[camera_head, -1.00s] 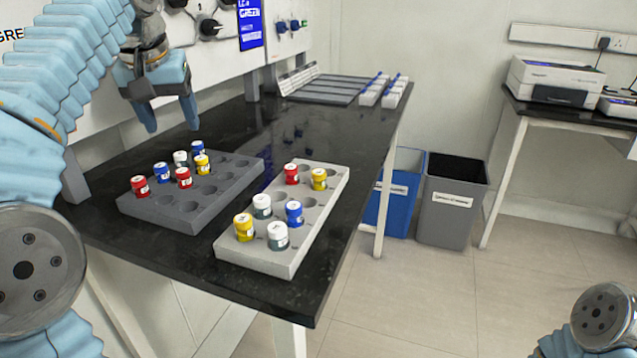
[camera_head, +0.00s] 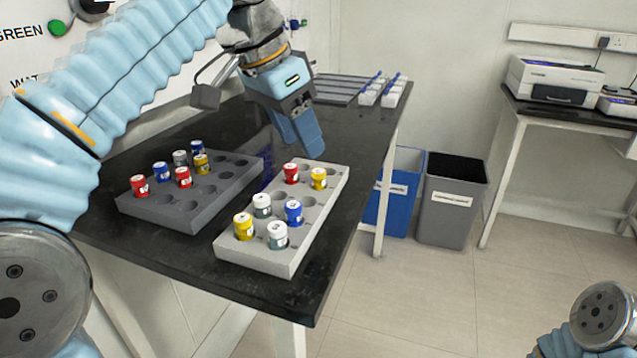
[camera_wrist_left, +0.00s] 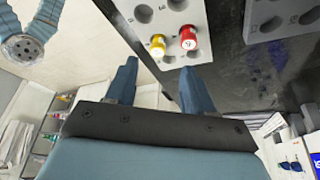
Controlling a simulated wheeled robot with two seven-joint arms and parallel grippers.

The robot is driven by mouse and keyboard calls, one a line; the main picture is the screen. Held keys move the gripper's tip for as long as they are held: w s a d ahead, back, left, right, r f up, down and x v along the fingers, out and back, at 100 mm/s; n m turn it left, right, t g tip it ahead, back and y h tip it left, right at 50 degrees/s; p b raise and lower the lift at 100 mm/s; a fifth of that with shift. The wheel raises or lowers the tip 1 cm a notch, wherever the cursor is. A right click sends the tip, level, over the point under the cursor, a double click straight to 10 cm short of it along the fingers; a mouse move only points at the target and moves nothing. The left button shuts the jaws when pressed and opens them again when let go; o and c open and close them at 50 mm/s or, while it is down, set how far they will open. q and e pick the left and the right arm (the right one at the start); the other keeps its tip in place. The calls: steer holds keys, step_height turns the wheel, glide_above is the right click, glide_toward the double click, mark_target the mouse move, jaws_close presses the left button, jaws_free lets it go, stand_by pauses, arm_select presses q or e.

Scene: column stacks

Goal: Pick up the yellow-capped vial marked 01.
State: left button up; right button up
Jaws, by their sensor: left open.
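Three yellow-capped vials show in the head view: one at the far right corner of the light rack (camera_head: 318,179), one at that rack's near left (camera_head: 244,227), and one in the dark rack (camera_head: 201,165). Their marks are too small to read. My left gripper (camera_head: 309,150) is open and empty, pointing down above the far end of the light rack (camera_head: 262,262). In the left wrist view, the far yellow-capped vial (camera_wrist_left: 158,45) stands beside a red-capped vial (camera_wrist_left: 188,38), beyond the open fingertips (camera_wrist_left: 160,67). My right gripper is out of view.
White- and blue-capped vials (camera_head: 293,213) also stand in the light rack. The black bench (camera_head: 330,235) is clear around both racks. Bins (camera_head: 447,212) stand on the floor beyond.

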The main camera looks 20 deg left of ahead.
mark_target(317, 172)
arm_select(q)
steer(key=x, duration=0.6)
steer(key=shift+w+d+f, duration=0.1)
steer(key=shift+d+f, duration=0.15)
steer(key=shift+f, duration=0.1)
steer(key=shift+c, duration=0.4)
jaws_close()
